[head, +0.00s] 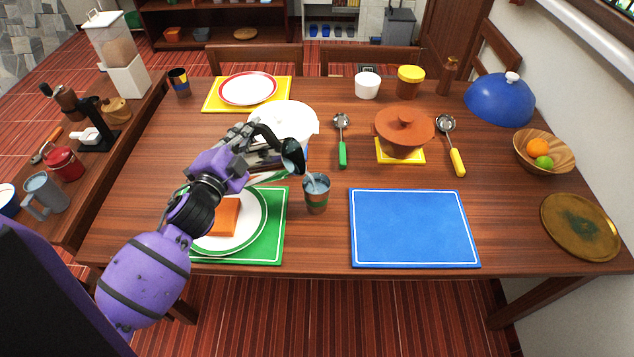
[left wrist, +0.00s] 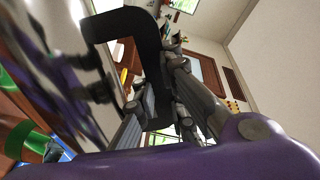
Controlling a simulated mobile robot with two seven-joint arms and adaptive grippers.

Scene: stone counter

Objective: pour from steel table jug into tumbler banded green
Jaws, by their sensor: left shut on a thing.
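My left gripper (head: 246,138) is shut on the black handle of the steel table jug (head: 291,156). The jug is held in the air, tipped with its mouth toward the right, just above and left of the tumbler banded green (head: 316,197). A thin pale stream shows between the jug's mouth and the tumbler. The tumbler stands upright on the table, right of the green mat, with pale liquid visible inside. My right gripper is not in view.
A green mat (head: 272,250) with a plate (head: 255,232) lies under my arm. A white pot (head: 290,120) stands behind the jug. A blue mat (head: 414,228) lies empty to the right. Another tumbler (head: 179,82) stands far left.

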